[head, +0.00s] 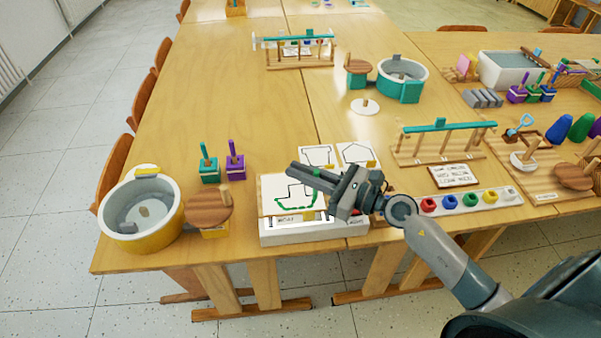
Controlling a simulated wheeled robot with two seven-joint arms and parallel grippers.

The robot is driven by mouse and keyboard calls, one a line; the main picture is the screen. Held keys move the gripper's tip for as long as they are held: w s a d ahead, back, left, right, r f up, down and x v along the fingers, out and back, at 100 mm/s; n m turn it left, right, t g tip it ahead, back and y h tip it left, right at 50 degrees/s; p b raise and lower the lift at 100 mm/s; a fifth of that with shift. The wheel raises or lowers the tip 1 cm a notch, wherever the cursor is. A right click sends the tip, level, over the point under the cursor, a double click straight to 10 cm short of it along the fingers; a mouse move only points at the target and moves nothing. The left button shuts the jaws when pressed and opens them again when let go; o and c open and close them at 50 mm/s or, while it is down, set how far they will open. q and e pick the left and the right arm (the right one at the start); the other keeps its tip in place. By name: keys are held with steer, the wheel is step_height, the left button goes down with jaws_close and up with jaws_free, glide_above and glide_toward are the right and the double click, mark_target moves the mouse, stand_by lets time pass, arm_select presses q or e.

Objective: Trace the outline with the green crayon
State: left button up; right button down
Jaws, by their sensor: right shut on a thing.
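A white drawing sheet (269,188) with a boat-like outline lies on a pale box (300,236) near the table's front edge. A thick green line (293,206) runs along the lower part and right side of the outline; the upper left part shows only thin black line. My right gripper (293,168) reaches in from the right, over the sheet's upper right part. It is shut on the green crayon (317,172), of which only a small green bit shows by the fingers. Whether the crayon's tip touches the paper cannot be told. My left gripper is not in view.
A yellow-grey round tub (141,213), a round wooden lid (208,207) and teal and purple blocks (235,167) are at left.

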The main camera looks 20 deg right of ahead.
steer(key=shift+w+d, duration=0.25)
stand_by(0.5)
steer(key=shift+w, duration=0.15)
stand_by(0.5)
steer(key=shift+w+a+p, duration=0.25)
steer(key=shift+a+p, duration=0.55)
steer(key=shift+a, duration=0.1)
stand_by(1.6)
step_height(320, 180, up, 4)
steer(key=p, duration=0.4)
stand_by(0.4)
stand_by(0.8)
